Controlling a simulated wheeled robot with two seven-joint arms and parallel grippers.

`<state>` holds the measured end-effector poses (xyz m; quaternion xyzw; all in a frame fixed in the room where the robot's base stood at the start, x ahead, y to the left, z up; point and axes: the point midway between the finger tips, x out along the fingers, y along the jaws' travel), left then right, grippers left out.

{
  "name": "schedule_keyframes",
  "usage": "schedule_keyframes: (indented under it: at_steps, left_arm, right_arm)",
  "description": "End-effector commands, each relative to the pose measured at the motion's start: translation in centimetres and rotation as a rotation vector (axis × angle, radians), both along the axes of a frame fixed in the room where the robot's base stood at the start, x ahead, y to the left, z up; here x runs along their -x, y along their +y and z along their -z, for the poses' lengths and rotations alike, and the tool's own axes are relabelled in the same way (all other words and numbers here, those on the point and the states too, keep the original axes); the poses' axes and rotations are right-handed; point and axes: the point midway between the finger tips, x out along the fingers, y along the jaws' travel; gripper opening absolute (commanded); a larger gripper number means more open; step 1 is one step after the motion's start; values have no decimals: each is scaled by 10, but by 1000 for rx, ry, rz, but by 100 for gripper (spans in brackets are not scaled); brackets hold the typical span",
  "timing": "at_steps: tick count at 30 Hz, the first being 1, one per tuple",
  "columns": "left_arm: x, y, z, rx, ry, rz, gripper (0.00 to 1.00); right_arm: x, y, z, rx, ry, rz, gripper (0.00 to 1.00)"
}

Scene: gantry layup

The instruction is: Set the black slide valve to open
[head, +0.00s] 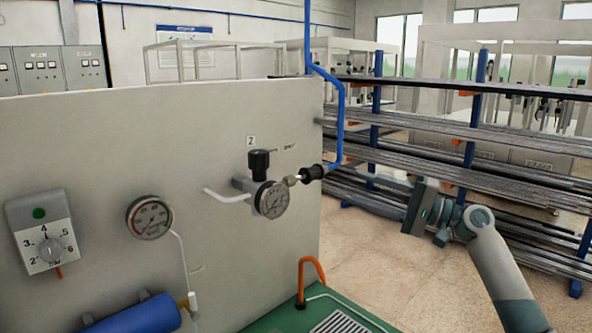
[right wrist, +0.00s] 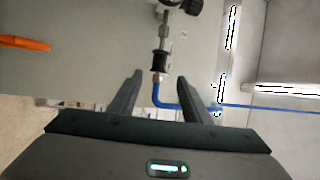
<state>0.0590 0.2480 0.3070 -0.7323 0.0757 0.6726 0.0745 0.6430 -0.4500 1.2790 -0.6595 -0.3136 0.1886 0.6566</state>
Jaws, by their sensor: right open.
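The black slide valve (head: 312,173) is a small ribbed black sleeve on the line between the round gauge's metal fitting and the blue hose, at the right edge of the grey panel. In the right wrist view the black sleeve (right wrist: 159,61) shows upright, just beyond the fingertips and between them in the picture. My right gripper (head: 378,183) is open and empty, to the right of the valve and apart from it. Its two dark fingers also show in the right wrist view (right wrist: 160,80), with the blue hose passing between them in the picture. My left gripper is not in view.
A black knob (head: 259,163) and a pressure gauge (head: 271,200) sit left of the valve. The blue hose (head: 340,115) rises beside it. An orange hose (head: 312,265) loops below. Racks of long bars (head: 460,150) stand behind my right arm.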

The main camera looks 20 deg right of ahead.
Motion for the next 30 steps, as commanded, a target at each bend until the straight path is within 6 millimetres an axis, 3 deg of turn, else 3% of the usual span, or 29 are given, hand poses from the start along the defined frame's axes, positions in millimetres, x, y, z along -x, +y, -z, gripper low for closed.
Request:
schedule_keyframes:
  at_steps: [11,30]
  left_arm:
    - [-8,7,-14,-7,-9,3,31]
    - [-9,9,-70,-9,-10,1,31]
  right_arm:
    - [-18,16,-7,-1,0,0,44]
    - [-99,89,-27,-2,1,0,44]
